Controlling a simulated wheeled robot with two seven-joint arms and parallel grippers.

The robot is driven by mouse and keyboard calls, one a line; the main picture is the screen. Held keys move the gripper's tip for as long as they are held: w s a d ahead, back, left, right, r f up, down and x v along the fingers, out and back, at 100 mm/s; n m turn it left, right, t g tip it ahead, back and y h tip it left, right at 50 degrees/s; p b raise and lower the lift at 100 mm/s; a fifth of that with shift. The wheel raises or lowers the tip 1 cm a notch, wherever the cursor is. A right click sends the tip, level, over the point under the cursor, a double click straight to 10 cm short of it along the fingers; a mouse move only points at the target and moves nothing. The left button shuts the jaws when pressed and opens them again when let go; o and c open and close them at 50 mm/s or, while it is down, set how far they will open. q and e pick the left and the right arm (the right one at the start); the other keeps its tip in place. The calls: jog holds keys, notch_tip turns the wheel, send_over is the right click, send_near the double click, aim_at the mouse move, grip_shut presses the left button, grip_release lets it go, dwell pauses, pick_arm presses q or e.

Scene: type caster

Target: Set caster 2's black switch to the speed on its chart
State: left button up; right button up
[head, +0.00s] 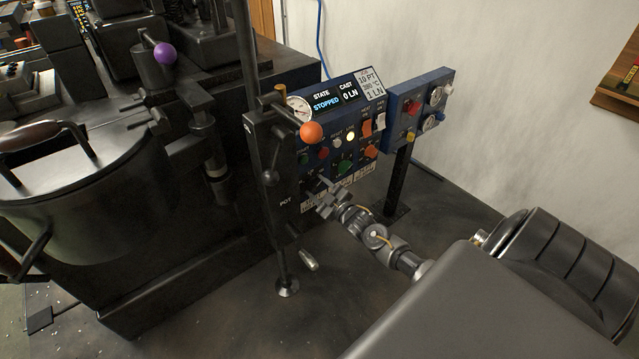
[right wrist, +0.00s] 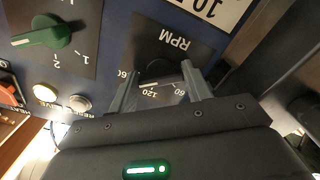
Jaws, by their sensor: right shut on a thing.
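The blue control panel (head: 345,135) stands in the middle of the head view, with a display reading STOPPED and 0 LN. A white chart card (head: 370,84) on its upper right reads 10 PT, 280 °C and 1 LN. My right gripper (head: 318,189) reaches the panel's lower left. In the right wrist view, upside down, its fingers (right wrist: 158,74) are shut around the black switch (right wrist: 157,68) on the RPM plate (right wrist: 172,40). The scale numbers 60 and 120 show beside it. My left gripper is not in view.
A green knob (head: 344,166), an orange knob (head: 371,151) and a lit button (head: 351,136) sit close by on the panel. An orange ball handle (head: 311,132) juts out in front of it. A large metal pot (head: 75,200) stands left.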

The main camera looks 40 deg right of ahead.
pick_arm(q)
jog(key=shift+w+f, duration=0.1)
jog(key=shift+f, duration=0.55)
pick_arm(e)
jog(key=shift+m, duration=0.6)
jog(key=o, duration=1)
pick_arm(q)
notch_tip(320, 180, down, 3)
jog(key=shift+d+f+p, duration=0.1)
jog(key=shift+p, duration=0.8)
pick_arm(e)
jog(key=s, duration=1)
jog(key=shift+s+a, duration=0.15)
jog(key=shift+s, duration=0.25)
jog(key=shift+f, duration=0.1)
